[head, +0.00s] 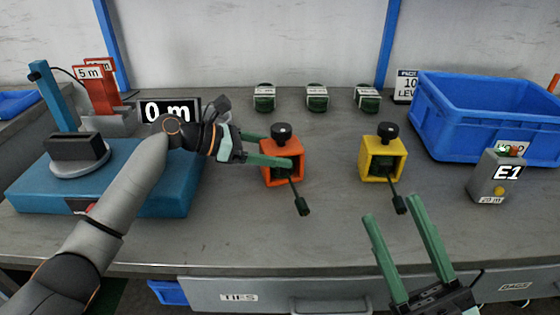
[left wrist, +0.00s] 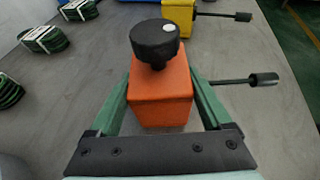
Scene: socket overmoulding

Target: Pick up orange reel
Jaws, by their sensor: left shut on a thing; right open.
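The orange reel (head: 268,174) is a box-shaped orange block with a black knob on top and a dark handle sticking out toward the front right. It stands on the grey bench in the head view. My left gripper (head: 282,163) reaches it from the left and is shut on it. In the left wrist view the orange reel (left wrist: 160,95) sits between the two green fingers (left wrist: 161,100), with its black knob up. My right gripper (head: 392,222) is open and empty at the front of the bench, below the yellow reel.
A yellow reel (head: 383,160) stands to the right. Several green coils (head: 317,98) lie along the back. A blue crate (head: 485,130) and a grey E1 box (head: 495,178) are at the right. A blue machine (head: 150,190) with a "0 m" display (head: 169,109) is at the left.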

